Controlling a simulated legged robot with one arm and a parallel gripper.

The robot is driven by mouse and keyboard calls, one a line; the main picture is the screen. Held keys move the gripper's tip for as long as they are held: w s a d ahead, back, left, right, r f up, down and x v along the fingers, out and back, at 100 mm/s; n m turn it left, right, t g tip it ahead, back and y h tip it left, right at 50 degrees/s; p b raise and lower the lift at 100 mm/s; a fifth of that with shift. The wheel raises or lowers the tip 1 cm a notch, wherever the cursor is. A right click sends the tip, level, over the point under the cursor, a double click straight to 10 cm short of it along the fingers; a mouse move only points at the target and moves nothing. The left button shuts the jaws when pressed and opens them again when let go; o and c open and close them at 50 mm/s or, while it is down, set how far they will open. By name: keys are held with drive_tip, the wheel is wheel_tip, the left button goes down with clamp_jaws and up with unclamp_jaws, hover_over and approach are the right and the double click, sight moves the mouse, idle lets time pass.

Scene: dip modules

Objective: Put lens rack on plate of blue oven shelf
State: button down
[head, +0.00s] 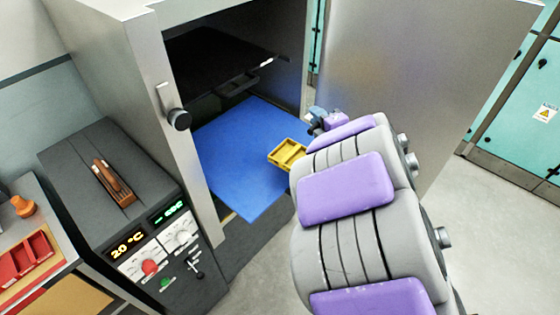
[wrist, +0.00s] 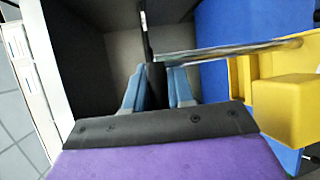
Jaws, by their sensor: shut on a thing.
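The lens rack (head: 287,153) is a yellow tray-like piece with compartments. In the head view it shows over the blue oven shelf plate (head: 240,185), near its right edge. In the wrist view the yellow rack (wrist: 290,105) is large at right, with a metal rod reaching from it towards my fingers. My gripper (head: 318,118) is at the plate's right side. In the wrist view my gripper (wrist: 155,88) is shut on a dark grip piece at the rod's end. I cannot tell whether the rack touches the plate (wrist: 212,50) or hangs above it.
The grey oven (head: 130,60) stands open, its door (head: 400,80) swung right. A dark rack (head: 225,70) is above the blue plate. A control box (head: 110,190) with a brown handle is at left, beside a bench with red trays (head: 25,258). The plate's left and front parts are clear.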

drive_tip(key=s+a+f+n+g+y+p, duration=0.2)
drive_tip(key=s+a+n+y+p, duration=0.1)
drive_tip(key=a, duration=1)
drive_tip(key=shift+s+a+n+g+y, duration=0.3)
drive_tip(key=shift+s+y, duration=0.1)
drive_tip(key=shift+y, duration=0.3)
drive_tip(key=shift+w+p, duration=0.1)
drive_tip(key=shift+p, duration=0.25)
drive_tip(key=w+d+f+b, duration=0.1)
drive_tip(key=w+f, duration=0.1)
drive_tip(key=w, duration=0.4)
drive_tip(key=w+f+b, duration=0.2)
drive_tip(key=w+f, duration=0.1)
drive_tip(key=w, duration=0.4)
drive_tip(key=shift+d, duration=0.35)
drive_tip(key=c, duration=1)
unclamp_jaws()
